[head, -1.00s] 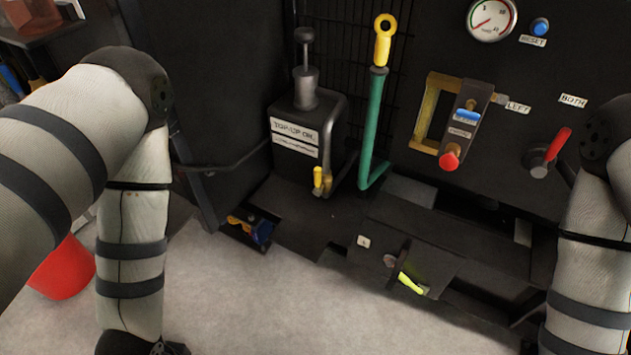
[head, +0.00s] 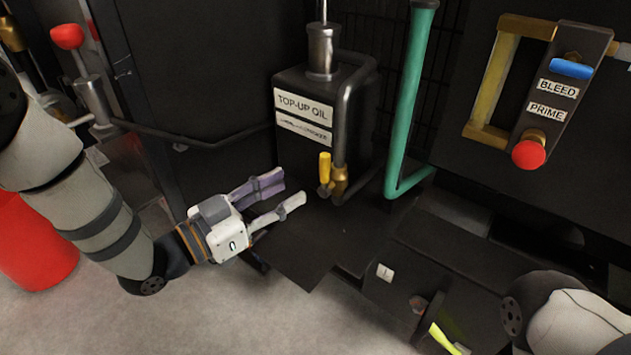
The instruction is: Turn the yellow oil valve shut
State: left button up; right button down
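The yellow oil valve (head: 325,167) has a small upright yellow handle on a brass body, low on the grey pipe in front of the black box marked TOP-UP OIL (head: 303,105). My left gripper (head: 291,188) comes in from the left, a little left of the valve and slightly lower in the picture. Its two fingers are spread with nothing between them, and they look apart from the handle. Part of my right arm shows at the bottom right, but its gripper is out of view.
A green pipe (head: 407,110) stands right of the oil box. A panel with a blue switch and red knob (head: 529,154) is at upper right. A yellow-green lever (head: 443,339) is at the bottom. A red bucket (head: 32,245) is at left. A dark rail crosses behind my gripper.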

aim_at(320, 173)
pick_arm(q)
jog(key=b+x, duration=0.1)
jog(key=x, duration=0.8)
jog(key=shift+w+d, duration=0.25)
jog(key=shift+d, duration=0.1)
jog(key=shift+c, duration=0.3)
grip_shut()
